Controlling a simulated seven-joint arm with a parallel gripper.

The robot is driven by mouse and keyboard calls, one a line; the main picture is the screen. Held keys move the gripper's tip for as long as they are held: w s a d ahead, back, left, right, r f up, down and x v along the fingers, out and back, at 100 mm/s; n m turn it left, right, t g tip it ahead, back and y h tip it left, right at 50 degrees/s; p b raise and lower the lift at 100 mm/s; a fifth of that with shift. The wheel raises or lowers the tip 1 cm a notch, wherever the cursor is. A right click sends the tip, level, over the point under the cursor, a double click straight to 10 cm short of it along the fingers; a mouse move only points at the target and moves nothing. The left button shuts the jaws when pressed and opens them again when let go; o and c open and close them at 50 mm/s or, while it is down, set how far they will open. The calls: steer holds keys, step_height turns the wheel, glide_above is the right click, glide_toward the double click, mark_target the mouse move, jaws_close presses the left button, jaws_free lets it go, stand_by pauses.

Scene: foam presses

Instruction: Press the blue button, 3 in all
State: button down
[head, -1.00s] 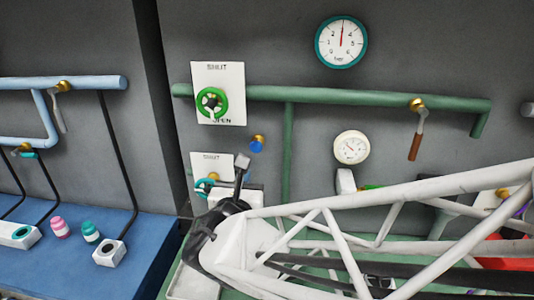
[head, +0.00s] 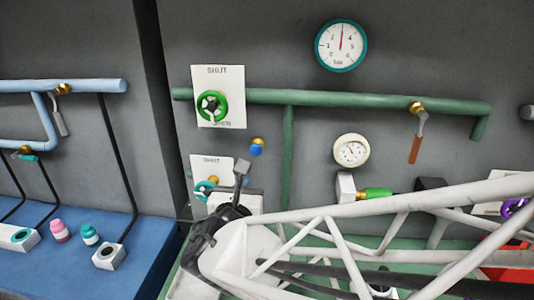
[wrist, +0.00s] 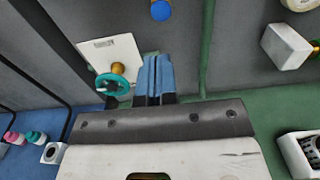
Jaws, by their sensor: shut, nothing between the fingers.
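The blue button (head: 256,149) is a small round blue cap on a brass mount on the grey wall, under the green pipe. It also shows at the top edge of the wrist view (wrist: 161,10). My gripper (head: 242,166) is in front of the wall, just below and left of the button in the head view. In the wrist view its two fingers (wrist: 155,62) are together and empty, with the button beyond their tips. A visible gap in both pictures separates the tips from the button; the exact depth is unclear.
A green handwheel (head: 211,106) on a white plate is above left of the button. A teal handwheel (wrist: 112,84) on another plate is close left of my fingers. A gauge (head: 351,151) and an orange-handled lever (head: 416,147) are to the right. Bare wall surrounds the button.

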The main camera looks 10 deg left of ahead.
mark_target(255, 151)
steer(key=shift+s, duration=0.95)
steer(key=shift+w, duration=0.2)
steer(key=shift+w, duration=6.8)
